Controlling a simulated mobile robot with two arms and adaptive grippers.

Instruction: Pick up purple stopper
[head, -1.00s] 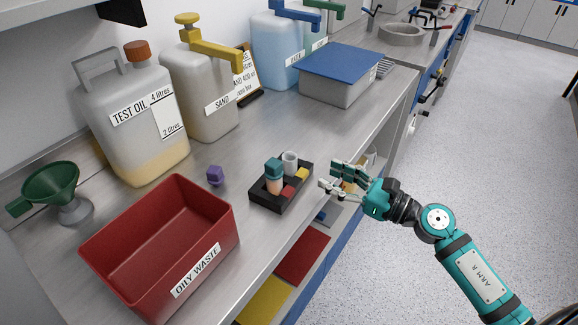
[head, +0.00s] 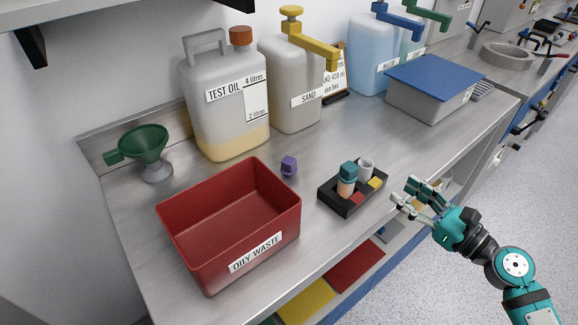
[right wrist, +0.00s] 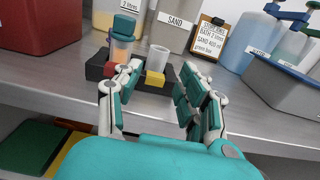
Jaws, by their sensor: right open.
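The purple stopper (head: 289,166) stands on the metal bench, between the red OILY WASTE bin (head: 228,220) and the black tray (head: 341,207). It does not show in the right wrist view. My right gripper (head: 412,196) is open and empty at the bench's front edge, to the right of the black tray and well apart from the stopper. In the right wrist view its fingers (right wrist: 158,95) are spread, with the tray (right wrist: 95,70) beyond them. My left gripper is not in view.
The black tray holds a teal-capped vial (head: 347,180), a white cup (head: 366,169) and coloured blocks. Behind the stopper stand the TEST OIL jug (head: 222,125) and SAND container (head: 290,95). A green funnel (head: 142,145) stands at left. Bench around the stopper is clear.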

